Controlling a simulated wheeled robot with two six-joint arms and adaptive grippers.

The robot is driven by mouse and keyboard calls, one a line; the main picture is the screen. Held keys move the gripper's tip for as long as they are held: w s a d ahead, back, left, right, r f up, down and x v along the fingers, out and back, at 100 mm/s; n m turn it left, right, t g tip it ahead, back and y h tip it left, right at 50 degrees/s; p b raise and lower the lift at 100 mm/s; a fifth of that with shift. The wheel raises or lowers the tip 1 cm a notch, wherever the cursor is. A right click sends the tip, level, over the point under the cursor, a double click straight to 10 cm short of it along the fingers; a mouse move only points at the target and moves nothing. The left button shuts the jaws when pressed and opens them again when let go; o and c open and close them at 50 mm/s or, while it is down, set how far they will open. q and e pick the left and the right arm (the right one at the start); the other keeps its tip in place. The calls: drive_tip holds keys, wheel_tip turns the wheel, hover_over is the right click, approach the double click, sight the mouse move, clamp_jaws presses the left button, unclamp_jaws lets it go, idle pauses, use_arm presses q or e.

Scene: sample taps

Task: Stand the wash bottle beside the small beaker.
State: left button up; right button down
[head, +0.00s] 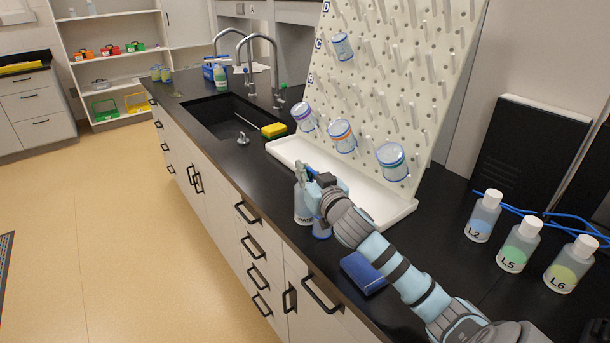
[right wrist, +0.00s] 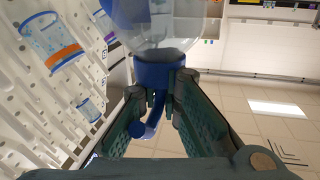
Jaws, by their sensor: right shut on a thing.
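The wash bottle (head: 303,208) is a pale bottle with a dark printed label, near the front edge of the black counter. My right gripper (head: 312,176) is at its top. In the right wrist view the gripper (right wrist: 158,100) is shut on the bottle's blue cap (right wrist: 157,74), with the blue spout between the fingers and the clear body (right wrist: 165,30) beyond. A small clear vessel with blue at its base (head: 321,229), probably the small beaker, stands close at the bottle's right, partly hidden by my gripper. I cannot tell whether the bottle touches the counter. My left gripper is out of view.
A pegboard with several hanging beakers (head: 391,161) rises behind a white drip tray (head: 395,212). A dark blue block (head: 363,272) lies under my right arm. Bottles L2 (head: 482,216), L5 (head: 519,246) and L6 (head: 570,265) stand at right. A sink (head: 235,120) and yellow sponge (head: 274,130) are farther back.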

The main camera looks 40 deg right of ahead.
drive_tip(key=c, duration=1.8)
unclamp_jaws()
drive_tip(key=shift+r, duration=0.1)
drive_tip(key=shift+s, duration=0.25)
drive_tip(key=p+v, duration=0.1)
drive_tip(key=v, duration=1)
drive_tip(key=shift+s+a, duration=0.2)
drive_tip(key=shift+s, duration=0.05)
